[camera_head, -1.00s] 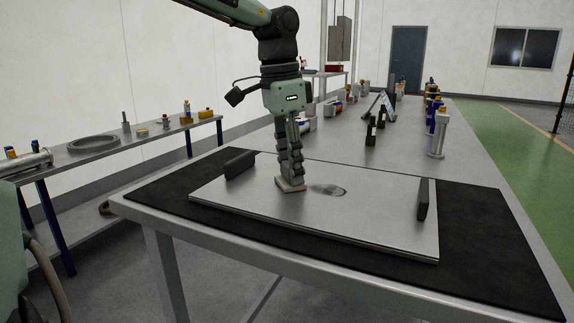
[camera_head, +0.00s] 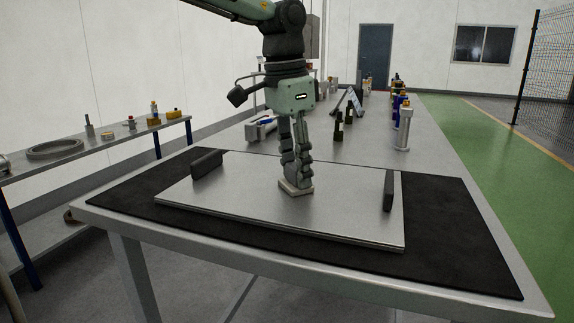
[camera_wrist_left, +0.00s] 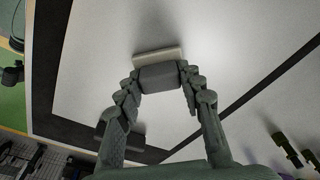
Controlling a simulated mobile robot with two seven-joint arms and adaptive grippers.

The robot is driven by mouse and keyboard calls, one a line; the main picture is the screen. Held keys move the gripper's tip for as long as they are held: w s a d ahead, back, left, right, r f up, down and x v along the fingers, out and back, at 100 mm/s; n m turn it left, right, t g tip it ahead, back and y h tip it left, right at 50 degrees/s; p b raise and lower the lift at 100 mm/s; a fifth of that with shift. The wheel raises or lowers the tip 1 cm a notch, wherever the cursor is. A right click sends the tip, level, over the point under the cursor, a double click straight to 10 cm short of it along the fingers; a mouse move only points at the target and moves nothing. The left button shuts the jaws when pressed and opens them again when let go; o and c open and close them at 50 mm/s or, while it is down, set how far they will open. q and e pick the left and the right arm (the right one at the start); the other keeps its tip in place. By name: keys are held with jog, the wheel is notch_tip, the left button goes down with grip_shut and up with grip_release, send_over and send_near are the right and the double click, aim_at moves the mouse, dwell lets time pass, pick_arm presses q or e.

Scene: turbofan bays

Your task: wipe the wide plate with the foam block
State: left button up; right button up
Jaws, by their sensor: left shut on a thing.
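The wide plate (camera_head: 235,205) is a flat silver sheet with a dark upright handle block near its left end (camera_head: 206,164) and another near its right end (camera_head: 389,190). My left gripper (camera_head: 297,180) points down over the middle of the plate. It is shut on the foam block (camera_head: 296,190), whose pale lower edge appears to touch the plate. In the left wrist view the foam block (camera_wrist_left: 158,56) shows a pale strip and a grey part between the fingertips (camera_wrist_left: 160,80). The plate under the block and gripper is hidden. My right gripper is out of view.
The plate lies on a black mat (camera_head: 440,225) on a long metal table (camera_head: 345,268). Bottles and parts, including a silver cylinder (camera_head: 403,128), stand farther back. A side bench (camera_head: 95,148) with a ring is at left. The plate's front is clear.

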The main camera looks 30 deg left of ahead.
aim_at(280, 179)
pick_arm(q)
jog(key=shift+a, duration=0.2)
jog(key=shift+s+a+f+b, duration=0.1)
jog(key=shift+s+a+b, duration=0.1)
jog(key=shift+a, duration=0.5)
jog(key=shift+s+a+b, duration=0.15)
jog(key=shift+a+b, duration=0.05)
jog(key=shift+a, duration=0.5)
jog(key=shift+s+a, duration=0.3)
jog(key=shift+a, duration=0.8)
jog(key=shift+s+a, duration=0.25)
jog(key=shift+a, duration=0.8)
notch_tip(280, 179, up, 6)
jog(key=p, duration=0.4)
